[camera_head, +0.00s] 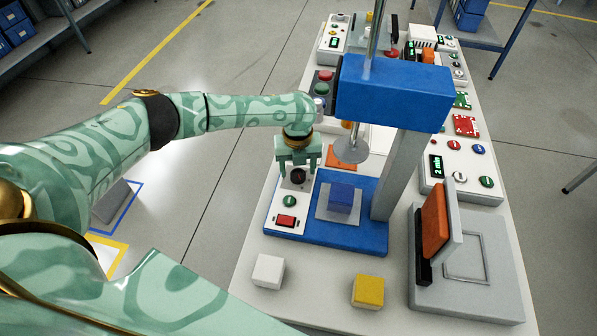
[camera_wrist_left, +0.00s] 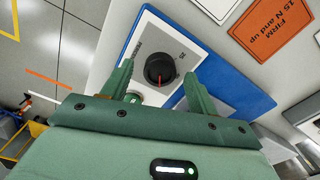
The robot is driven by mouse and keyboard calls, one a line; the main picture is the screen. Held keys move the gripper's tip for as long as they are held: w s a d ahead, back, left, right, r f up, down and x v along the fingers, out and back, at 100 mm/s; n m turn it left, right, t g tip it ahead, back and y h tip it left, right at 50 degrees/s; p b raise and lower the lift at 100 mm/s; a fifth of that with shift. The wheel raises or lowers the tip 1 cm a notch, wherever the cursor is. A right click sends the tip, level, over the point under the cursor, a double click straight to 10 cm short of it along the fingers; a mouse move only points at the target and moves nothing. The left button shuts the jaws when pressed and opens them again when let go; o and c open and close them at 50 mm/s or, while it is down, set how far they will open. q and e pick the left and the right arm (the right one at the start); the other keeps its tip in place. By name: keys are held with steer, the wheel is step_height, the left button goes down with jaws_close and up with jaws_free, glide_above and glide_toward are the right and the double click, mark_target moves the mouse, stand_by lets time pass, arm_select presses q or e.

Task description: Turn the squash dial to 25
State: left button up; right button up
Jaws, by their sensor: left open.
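The squash dial (camera_head: 298,176) is a dark round knob on a white control panel (camera_head: 277,212) at the left of the blue press base. In the left wrist view, the dial (camera_wrist_left: 160,69) shows a red pointer line, and small print sits around it, too small to read surely. My left gripper (camera_head: 297,169) is open above the panel, its fingers on either side of the dial. The gripper also shows in the left wrist view (camera_wrist_left: 158,75), with the dial between and beyond the fingertips. I cannot tell whether they touch it. My right gripper is out of view.
A blue press head (camera_head: 394,92) on a grey column stands right of my gripper, with a round metal plate (camera_head: 351,150) hanging under it. A blue cube (camera_head: 340,196) is below. White (camera_head: 268,271) and yellow (camera_head: 368,290) blocks stand at the front. A red button (camera_head: 286,221) is on the panel.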

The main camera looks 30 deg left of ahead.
arm_select(q)
steer(key=shift+f, duration=0.65)
steer(key=c, duration=1)
